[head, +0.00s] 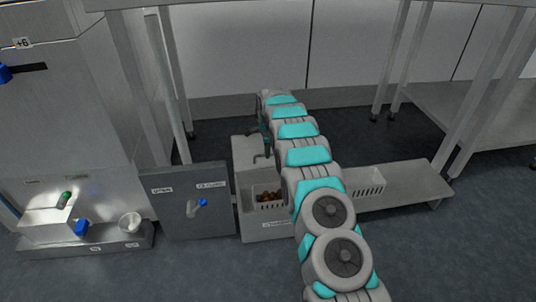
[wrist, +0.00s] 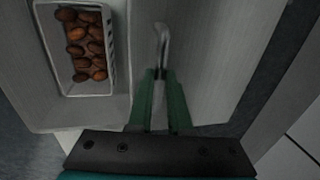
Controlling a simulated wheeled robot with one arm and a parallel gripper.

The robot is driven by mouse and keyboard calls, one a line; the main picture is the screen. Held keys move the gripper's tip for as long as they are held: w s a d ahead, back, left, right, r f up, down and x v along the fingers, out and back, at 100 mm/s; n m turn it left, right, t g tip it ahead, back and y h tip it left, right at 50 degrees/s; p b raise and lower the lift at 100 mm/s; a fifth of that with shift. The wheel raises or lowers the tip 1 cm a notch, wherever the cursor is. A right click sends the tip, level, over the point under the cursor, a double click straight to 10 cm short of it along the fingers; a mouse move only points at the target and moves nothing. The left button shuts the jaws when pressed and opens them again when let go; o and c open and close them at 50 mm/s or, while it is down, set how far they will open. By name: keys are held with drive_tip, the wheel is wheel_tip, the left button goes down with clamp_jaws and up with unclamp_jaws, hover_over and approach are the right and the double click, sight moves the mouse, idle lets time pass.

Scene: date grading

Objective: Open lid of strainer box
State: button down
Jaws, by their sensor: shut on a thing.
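The strainer box (head: 258,232) is a pale, labelled box on the floor, left of my arm in the head view. It stands open enough to show a white basket of brown dates inside; the basket (wrist: 113,80) also shows in the wrist view. A pale flat panel, seemingly the lid (head: 244,151), shows at the box's back; in the wrist view the lid (wrist: 205,65) lies beside the basket. My gripper (wrist: 160,75) has green fingers shut on a bent metal handle (wrist: 162,38) at the lid. The exact lid angle is hard to tell.
A grey panel (head: 185,222) with labels and a blue handle stands left of the box. A white cup (head: 130,222) stands on a low ledge further left. A low shelf (head: 410,185) with a white basket (head: 364,184) is on the right. Table legs stand around.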

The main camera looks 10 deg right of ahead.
drive_tip(key=shift+w, duration=0.35)
drive_tip(key=c, duration=0.8)
unclamp_jaws()
drive_tip(key=shift+c, duration=0.2)
wheel_tip(320, 180, up, 8)
drive_tip(key=s, duration=0.1)
drive_tip(key=shift+s+f, duration=0.2)
